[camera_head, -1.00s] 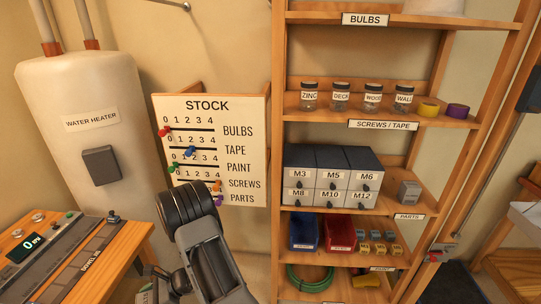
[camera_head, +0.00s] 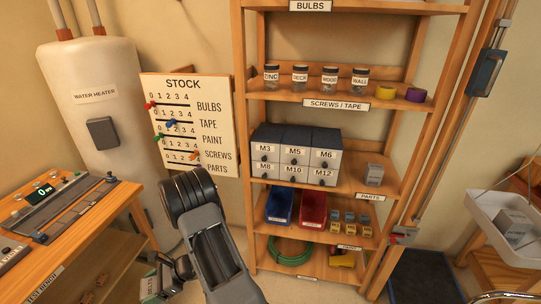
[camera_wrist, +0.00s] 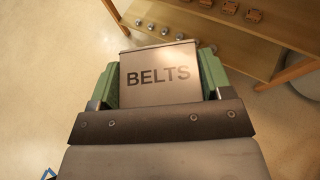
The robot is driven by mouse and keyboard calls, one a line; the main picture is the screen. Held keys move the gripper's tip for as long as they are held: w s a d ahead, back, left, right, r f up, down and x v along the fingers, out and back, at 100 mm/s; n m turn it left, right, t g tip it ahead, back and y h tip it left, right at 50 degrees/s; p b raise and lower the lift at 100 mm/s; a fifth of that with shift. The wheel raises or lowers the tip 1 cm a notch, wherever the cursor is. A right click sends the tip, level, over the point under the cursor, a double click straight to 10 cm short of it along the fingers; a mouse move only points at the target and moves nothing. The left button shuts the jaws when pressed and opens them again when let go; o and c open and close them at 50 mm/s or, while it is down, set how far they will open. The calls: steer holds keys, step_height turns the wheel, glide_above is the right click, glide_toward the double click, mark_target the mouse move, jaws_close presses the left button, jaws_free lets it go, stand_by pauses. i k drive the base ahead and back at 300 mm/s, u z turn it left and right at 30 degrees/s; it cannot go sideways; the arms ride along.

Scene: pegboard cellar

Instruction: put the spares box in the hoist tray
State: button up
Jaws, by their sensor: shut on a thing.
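My gripper (camera_wrist: 161,60) is shut on a grey box labelled BELTS (camera_wrist: 158,78), with green fingers on both sides of it. In the head view the held box (camera_head: 149,287) shows only partly at the lower left, beside my arm. No label reading spares is legible on any box. A white tray (camera_head: 484,212) hangs at the right edge, apart from my gripper. A pale box (camera_head: 516,233) with an unreadable label sits in it. I take this to be the hoist tray.
A wooden shelf unit (camera_head: 342,109) stands ahead, with jars, drawers, bins and a small grey box (camera_head: 374,175). A wooden bench (camera_head: 92,228) with a control panel is at the left, by the water heater (camera_head: 97,125). A dark mat (camera_head: 425,277) lies right of the shelf.

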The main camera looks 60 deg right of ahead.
mark_target(495, 213)
steer(key=k, duration=2.15)
steer(key=z, duration=0.8)
